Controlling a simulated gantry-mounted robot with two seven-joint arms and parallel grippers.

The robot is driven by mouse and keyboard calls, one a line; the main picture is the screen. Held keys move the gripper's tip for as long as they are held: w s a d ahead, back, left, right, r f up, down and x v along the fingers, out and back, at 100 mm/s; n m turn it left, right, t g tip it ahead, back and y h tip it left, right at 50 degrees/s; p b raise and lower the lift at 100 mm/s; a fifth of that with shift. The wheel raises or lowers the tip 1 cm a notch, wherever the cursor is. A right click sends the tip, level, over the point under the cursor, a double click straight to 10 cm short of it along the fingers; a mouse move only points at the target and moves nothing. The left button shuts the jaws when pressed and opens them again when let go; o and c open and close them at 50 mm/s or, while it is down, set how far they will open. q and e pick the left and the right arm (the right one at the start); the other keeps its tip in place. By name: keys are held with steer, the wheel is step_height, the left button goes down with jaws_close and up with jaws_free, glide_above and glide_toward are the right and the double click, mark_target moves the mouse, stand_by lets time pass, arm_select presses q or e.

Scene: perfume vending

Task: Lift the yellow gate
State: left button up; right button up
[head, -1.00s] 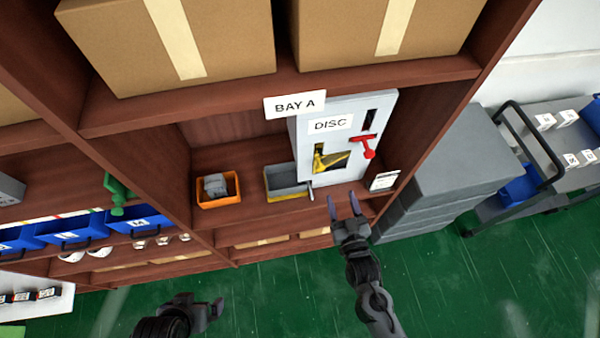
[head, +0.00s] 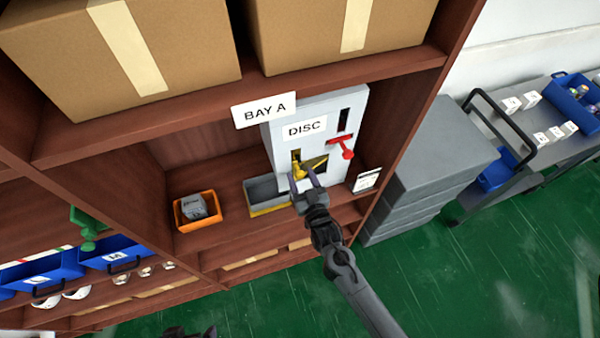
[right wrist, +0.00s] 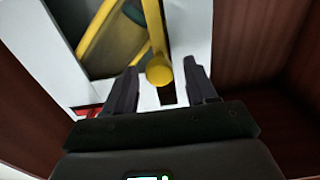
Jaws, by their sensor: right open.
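The yellow gate (head: 316,163) sits in the opening of the light grey DISC dispenser (head: 330,110) on the shelf. In the right wrist view the gate (right wrist: 112,38) shows as a yellow frame with a round yellow knob (right wrist: 159,70). My right gripper (head: 302,177) is open in front of the opening. In the right wrist view its two fingers (right wrist: 164,90) stand on either side of the knob; I cannot tell whether they touch it. My left gripper (head: 188,332) shows only as a dark piece at the bottom edge, and its fingers are not clear.
A red lever (head: 342,147) is on the dispenser's right side. A grey tray (head: 262,188) with a yellow front edge stands to its left, and an orange bin (head: 186,219) holding a grey item stands further left. A small white card (head: 367,180) stands at the right.

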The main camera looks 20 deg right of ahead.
steer(key=shift+w, duration=0.8)
jaws_close()
